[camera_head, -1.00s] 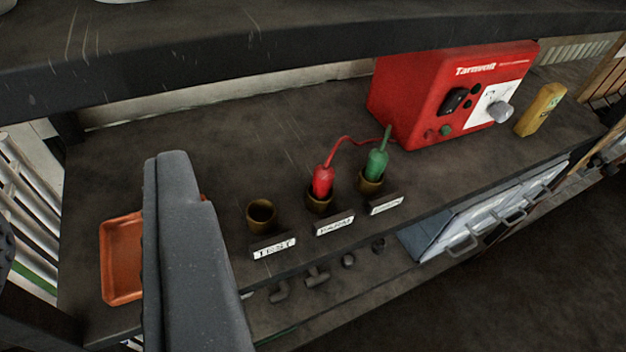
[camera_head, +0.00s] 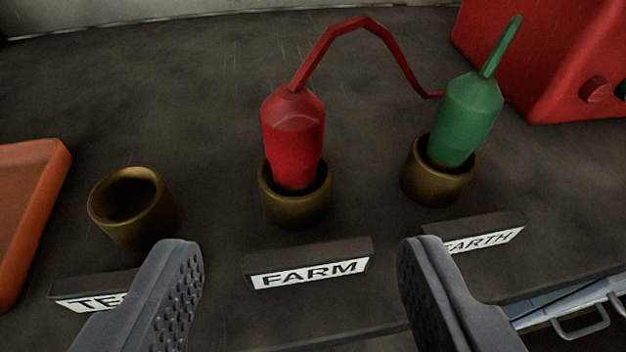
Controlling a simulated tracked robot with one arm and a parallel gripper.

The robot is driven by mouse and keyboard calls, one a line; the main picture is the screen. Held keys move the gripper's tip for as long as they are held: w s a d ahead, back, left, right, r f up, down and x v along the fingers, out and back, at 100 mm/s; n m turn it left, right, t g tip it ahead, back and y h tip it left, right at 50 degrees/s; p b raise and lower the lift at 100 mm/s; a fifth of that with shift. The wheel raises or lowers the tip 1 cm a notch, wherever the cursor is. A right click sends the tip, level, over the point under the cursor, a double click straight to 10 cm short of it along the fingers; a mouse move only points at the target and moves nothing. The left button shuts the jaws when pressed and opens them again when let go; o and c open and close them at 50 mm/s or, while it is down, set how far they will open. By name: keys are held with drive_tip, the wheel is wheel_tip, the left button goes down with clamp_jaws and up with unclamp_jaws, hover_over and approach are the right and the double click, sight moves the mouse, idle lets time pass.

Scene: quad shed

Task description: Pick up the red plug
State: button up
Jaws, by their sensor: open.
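The red plug (camera_head: 293,134) stands upright in the brass socket (camera_head: 295,207) behind the FARM label (camera_head: 309,267). A red lead (camera_head: 345,27) rises from its top and runs right, passing behind the green plug. My gripper (camera_head: 302,245) is open and empty. Its two grey fingers are wide apart, one to the lower left and one to the lower right of the plug. The plug is centred between them in the picture, a little beyond the fingertips, and no finger touches it.
The green plug (camera_head: 465,119) sits tilted in the socket (camera_head: 438,184) behind the EARTH label (camera_head: 487,237). An empty brass socket (camera_head: 128,199) stands left, behind a partly covered label. An orange tray (camera_head: 27,205) is at the left edge, a red box (camera_head: 555,55) at upper right.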

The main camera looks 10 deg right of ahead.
sight(300, 161)
drive_tip(key=b+x, duration=0.1)
drive_tip(key=x, duration=0.7)
drive_tip(key=shift+b+x, duration=0.95)
drive_tip(key=shift+x, duration=1.7)
drive_tip(key=shift+a, duration=0.2)
drive_tip(key=shift+r, duration=0.1)
drive_tip(key=c, duration=1.1)
